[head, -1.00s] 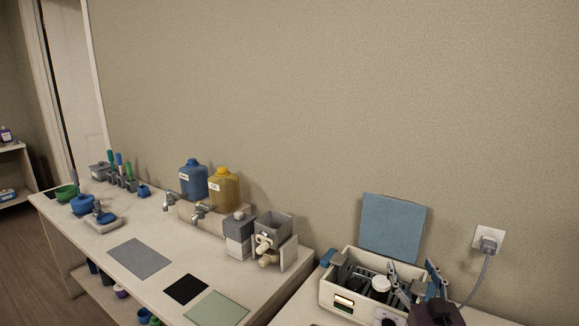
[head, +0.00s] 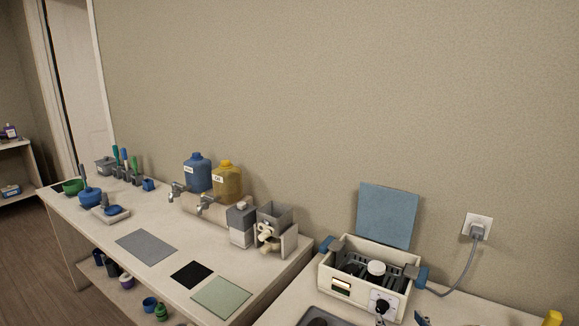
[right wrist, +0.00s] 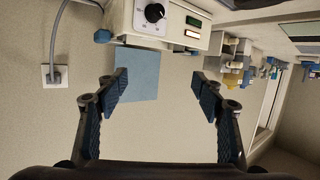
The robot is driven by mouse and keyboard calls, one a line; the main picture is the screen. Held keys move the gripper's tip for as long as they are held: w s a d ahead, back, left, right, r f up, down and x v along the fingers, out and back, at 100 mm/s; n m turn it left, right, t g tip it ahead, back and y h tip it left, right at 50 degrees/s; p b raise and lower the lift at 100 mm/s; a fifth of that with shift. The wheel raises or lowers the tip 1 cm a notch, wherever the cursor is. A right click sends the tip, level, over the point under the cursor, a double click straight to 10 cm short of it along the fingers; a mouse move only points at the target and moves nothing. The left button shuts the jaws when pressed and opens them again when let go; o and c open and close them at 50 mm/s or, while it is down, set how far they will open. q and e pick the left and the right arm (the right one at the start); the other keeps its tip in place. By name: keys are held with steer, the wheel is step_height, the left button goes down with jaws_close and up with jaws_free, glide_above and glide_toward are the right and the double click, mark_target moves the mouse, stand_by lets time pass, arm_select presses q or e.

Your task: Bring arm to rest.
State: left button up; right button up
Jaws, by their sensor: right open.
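My right gripper (right wrist: 157,90) is open and empty in the right wrist view, with its two blue-padded fingers spread wide. In the head view only a small dark tip (head: 421,319) of it shows at the bottom edge, in front of the warmer and apart from it. The cream wax warmer (head: 340,290) stands open on the right table, with blue side handles and a white round piece inside. Its front dial (right wrist: 154,13) shows at the top of the right wrist view. The left gripper is in neither view.
A blue panel (head: 387,215) stands upright behind the warmer. A cord runs from the wall outlet (head: 477,228) towards the warmer's right side. The left table holds a blue jug (head: 197,173), a yellow jug (head: 228,184), a dispenser (head: 273,228) and flat mats (head: 146,247).

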steer(key=s+a+f+g, duration=0.2)
steer(key=s+f+g, duration=0.2)
steer(key=s, duration=0.7)
steer(key=s+a+f+n+g, duration=0.15)
steer(key=s+f+g, duration=0.3)
steer(key=s, duration=0.75)
steer(key=s+a+f+g, duration=0.3)
steer(key=s+f, duration=0.1)
steer(key=s, duration=0.7)
step_height(320, 180, down, 34)
steer(key=s+g+b, duration=0.1)
steer(key=s+b, duration=0.1)
steer(key=b, duration=0.5)
arm_select(q)
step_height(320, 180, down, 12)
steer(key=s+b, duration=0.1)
steer(key=b, duration=0.4)
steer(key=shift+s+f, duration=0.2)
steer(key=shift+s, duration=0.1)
arm_select(e)
steer(key=s+d+f, duration=0.1)
steer(key=s+f, duration=0.7)
steer(key=f, duration=0.2)
steer(key=s+d+f+g, duration=0.1)
steer(key=s+d+f, duration=0.1)
steer(key=s+f, duration=0.6)
step_height(320, 180, down, 3)
steer(key=shift+s+d+f, duration=0.15)
steer(key=shift+s+d, duration=0.15)
steer(key=shift+s, duration=0.1)
